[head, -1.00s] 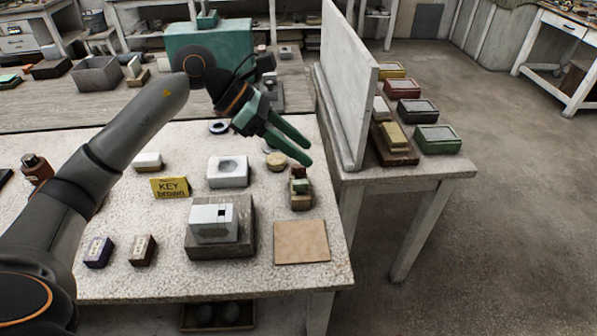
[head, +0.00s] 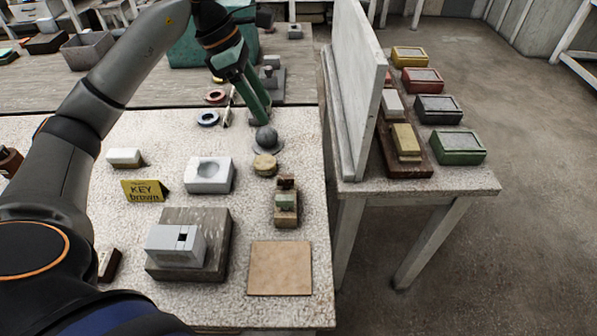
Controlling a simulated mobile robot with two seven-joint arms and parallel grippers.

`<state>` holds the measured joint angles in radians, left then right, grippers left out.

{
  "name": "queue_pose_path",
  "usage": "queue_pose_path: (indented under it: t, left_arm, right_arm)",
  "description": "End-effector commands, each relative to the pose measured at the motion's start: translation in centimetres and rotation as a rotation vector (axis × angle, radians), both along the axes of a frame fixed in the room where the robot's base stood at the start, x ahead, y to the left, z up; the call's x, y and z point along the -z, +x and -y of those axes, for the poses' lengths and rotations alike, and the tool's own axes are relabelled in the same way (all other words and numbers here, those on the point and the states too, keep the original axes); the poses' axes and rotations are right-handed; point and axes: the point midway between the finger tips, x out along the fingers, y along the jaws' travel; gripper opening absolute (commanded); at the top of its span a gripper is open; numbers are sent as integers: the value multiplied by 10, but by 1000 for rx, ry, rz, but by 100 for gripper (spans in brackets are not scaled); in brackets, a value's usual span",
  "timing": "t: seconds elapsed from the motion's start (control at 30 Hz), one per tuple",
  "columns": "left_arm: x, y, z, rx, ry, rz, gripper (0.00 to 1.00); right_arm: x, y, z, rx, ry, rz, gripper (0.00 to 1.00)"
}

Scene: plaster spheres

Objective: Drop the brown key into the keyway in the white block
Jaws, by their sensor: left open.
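The white block (head: 168,246) with a dark square keyway in its top sits on a grey-brown base (head: 216,222) at the front of the speckled table. A small wooden rack (head: 286,217) stands to its right, holding a brown piece (head: 286,182) and a pale green piece (head: 285,199). The brown piece may be the brown key; I cannot tell for sure. My left gripper (head: 264,113) is open, fingers pointing down, above and behind the rack, close to a grey sphere (head: 266,138) on a dish. I see nothing between its fingers. My right gripper is not in view.
A yellow sign (head: 144,191) reads "KEY brown". An upright white panel (head: 352,95) stands to the right. My left arm hides the table's left front.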

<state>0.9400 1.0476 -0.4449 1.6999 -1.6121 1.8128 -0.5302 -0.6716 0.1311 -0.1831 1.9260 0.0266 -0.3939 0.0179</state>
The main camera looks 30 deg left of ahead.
Motion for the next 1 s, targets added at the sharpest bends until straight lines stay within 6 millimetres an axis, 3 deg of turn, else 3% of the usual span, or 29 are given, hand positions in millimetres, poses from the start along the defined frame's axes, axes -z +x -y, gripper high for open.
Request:
queue_pose_path:
  t: [0.03,0.33,0.57,0.8,1.0]
  left_arm:
    - [25,-1,0,-1,1,-2,57]
    - [78,-1,0,0,0,-1,57]
    - [95,0,3,1,0,-3,57]
    - [134,8,18,3,-1,-5,57]
    - [151,12,24,0,0,-1,57]
  right_arm:
    - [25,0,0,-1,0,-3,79]
    - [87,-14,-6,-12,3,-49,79]
    - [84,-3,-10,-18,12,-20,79]
    - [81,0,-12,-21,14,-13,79]
    - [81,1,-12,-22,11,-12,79]
